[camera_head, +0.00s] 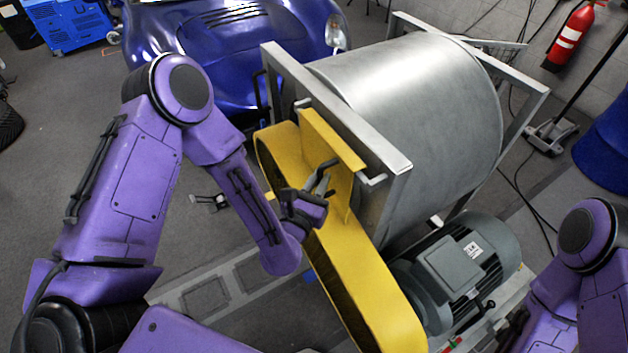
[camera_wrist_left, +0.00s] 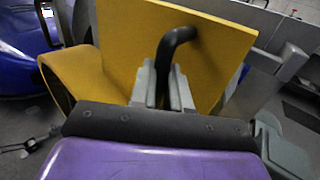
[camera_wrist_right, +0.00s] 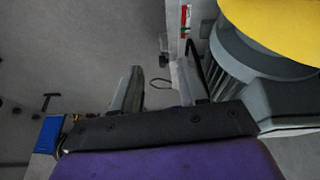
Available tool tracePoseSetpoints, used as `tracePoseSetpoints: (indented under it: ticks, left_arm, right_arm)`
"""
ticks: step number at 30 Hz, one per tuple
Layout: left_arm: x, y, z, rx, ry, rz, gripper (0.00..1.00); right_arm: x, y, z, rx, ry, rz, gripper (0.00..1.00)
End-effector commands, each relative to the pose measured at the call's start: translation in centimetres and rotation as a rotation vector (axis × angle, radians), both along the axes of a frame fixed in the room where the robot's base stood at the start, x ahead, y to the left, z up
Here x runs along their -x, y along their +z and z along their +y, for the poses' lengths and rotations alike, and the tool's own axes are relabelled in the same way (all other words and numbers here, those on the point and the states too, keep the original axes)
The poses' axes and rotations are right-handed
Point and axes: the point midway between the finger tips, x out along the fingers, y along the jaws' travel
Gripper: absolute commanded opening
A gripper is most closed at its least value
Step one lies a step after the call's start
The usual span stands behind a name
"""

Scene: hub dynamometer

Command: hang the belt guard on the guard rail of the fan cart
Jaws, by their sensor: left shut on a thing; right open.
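The yellow belt guard (camera_head: 365,265) has a long rounded body and a flat plate with a folded top lip (camera_head: 332,141). It is upright against the near side of the fan cart. My left gripper (camera_head: 318,182) is shut on the black handle (camera_wrist_left: 178,40) on the plate. The guard rail's pale end brackets (camera_head: 374,181) show at both ends of the lip, below the cart's grey frame bar (camera_head: 340,110). The lip hides the rail between them; I cannot tell whether it rests on it. My right gripper (camera_wrist_right: 157,92) is open and empty, low beside the cart.
The large metal drum (camera_head: 420,95) fills the cart's frame. A grey motor (camera_head: 455,265) sits low on the right, close to my right arm. A blue car (camera_head: 225,45) stands behind. A fire extinguisher (camera_head: 570,40) and cables are at the far right. Floor left is mostly clear.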

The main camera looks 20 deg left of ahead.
Motion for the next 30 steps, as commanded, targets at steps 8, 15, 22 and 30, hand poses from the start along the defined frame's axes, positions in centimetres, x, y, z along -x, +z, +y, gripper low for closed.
tracePoseSetpoints:
  ticks: [8,15,22,30]
  left_arm:
    - [-0.1,-0.2,-0.1,0.001,-0.003,-0.007,0.0]
    - [-0.1,-0.2,-0.1,0.001,-0.004,-0.006,0.43]
    - [0.0,-0.3,0.0,0.001,-0.001,-0.004,0.46]
    - [3.0,-1.1,0.1,0.0,-0.003,0.002,0.46]
  right_arm:
    - [0.0,-0.5,0.0,0.0,0.0,0.0,0.43]
    - [0.0,-0.4,0.0,0.0,0.0,0.0,0.43]
    - [0.0,-0.5,0.0,0.001,0.0,-0.001,0.43]
    - [0.0,-2.5,0.0,0.001,0.0,-0.001,0.43]
